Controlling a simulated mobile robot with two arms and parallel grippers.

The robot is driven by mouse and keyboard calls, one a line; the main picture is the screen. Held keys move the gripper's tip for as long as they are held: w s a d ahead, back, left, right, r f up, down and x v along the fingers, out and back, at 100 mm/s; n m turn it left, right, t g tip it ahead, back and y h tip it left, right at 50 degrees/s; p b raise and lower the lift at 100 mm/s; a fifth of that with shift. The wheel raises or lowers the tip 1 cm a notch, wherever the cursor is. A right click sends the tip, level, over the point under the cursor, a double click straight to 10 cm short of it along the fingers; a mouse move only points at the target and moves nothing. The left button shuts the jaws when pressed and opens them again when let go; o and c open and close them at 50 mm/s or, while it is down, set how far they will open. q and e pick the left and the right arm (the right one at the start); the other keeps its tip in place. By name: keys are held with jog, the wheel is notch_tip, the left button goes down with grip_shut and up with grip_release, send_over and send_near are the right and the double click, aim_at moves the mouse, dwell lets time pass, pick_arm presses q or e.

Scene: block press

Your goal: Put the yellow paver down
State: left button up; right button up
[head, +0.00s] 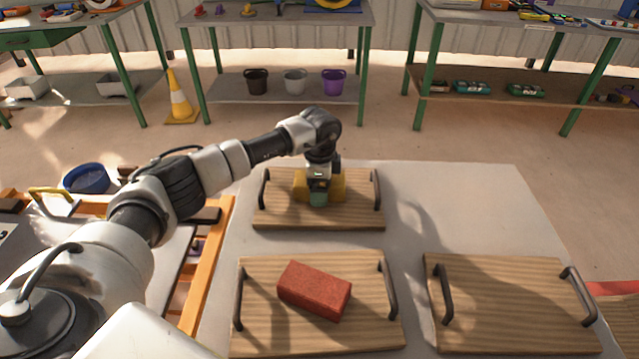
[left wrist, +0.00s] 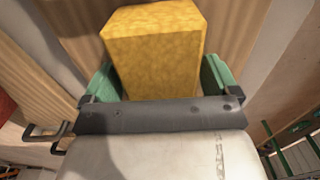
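The yellow paver (head: 300,187) is at the back wooden board (head: 271,212), partly hidden behind my left gripper (head: 318,196). In the left wrist view the yellow paver (left wrist: 155,55) sits between the green fingers of my left gripper (left wrist: 160,82), with one finger against each side. The gripper points down over the board and is shut on the paver. I cannot tell whether the paver's underside touches the board. My right gripper is not in view.
A red brick (head: 314,290) lies on the front left board (head: 262,325). The front right board (head: 510,305) is empty. Each board has two dark upright handles. Shelving tables, a traffic cone (head: 179,97) and several buckets stand behind; a blue bowl (head: 86,178) is at left.

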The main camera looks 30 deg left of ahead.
pick_arm(q)
jog(key=shift+r, duration=0.1)
notch_tip(320, 180, up, 12)
jog(key=shift+b, duration=0.4)
jog(key=shift+r, duration=0.1)
